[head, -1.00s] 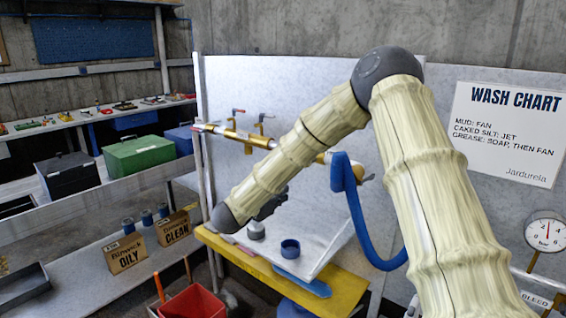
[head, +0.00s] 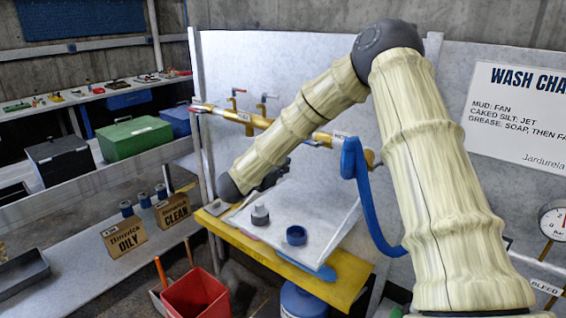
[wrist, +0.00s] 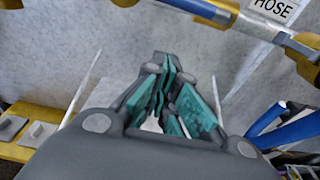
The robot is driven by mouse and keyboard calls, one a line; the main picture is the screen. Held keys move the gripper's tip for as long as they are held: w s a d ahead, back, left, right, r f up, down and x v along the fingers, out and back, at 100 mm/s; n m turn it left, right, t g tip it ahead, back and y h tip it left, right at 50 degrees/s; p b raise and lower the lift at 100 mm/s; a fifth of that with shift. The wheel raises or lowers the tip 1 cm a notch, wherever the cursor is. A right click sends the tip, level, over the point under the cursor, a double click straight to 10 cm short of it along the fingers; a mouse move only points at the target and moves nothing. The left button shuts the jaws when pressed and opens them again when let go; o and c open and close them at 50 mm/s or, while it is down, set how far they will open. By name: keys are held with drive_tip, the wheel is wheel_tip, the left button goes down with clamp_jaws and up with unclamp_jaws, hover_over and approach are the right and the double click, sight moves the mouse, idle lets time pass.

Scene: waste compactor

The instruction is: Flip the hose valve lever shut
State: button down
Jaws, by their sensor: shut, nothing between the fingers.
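In the wrist view the HOSE label (wrist: 277,8) and a brass fitting (wrist: 303,66) show at the top right. I cannot clearly make out the hose valve lever. My gripper (wrist: 164,62) is shut and empty, below and left of the label in the wrist view. In the head view my arm partly hides it.
A red bin (head: 197,295) is on the floor. A gauge (head: 554,222) is at the right.

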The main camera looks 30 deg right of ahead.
drive_tip(key=w+d+r+p, duration=0.2)
drive_tip(key=d+r+p, duration=0.1)
drive_tip(key=d+p, duration=0.2)
drive_tip(key=shift+w+d, duration=0.15)
drive_tip(key=shift+d, duration=0.5)
drive_tip(key=shift+w+f+b, duration=0.1)
drive_tip(key=shift+f+b, duration=0.1)
drive_tip(key=shift+b, duration=0.45)
drive_tip(key=shift+b, duration=0.35)
drive_tip(key=shift+a+r+b, duration=0.15)
drive_tip(key=shift+r+b, duration=0.1)
drive_tip(key=shift+b, duration=0.05)
drive_tip(key=shift+w+m, duration=0.1)
drive_tip(key=shift+m, duration=0.2)
drive_tip(key=shift+b, duration=0.5)
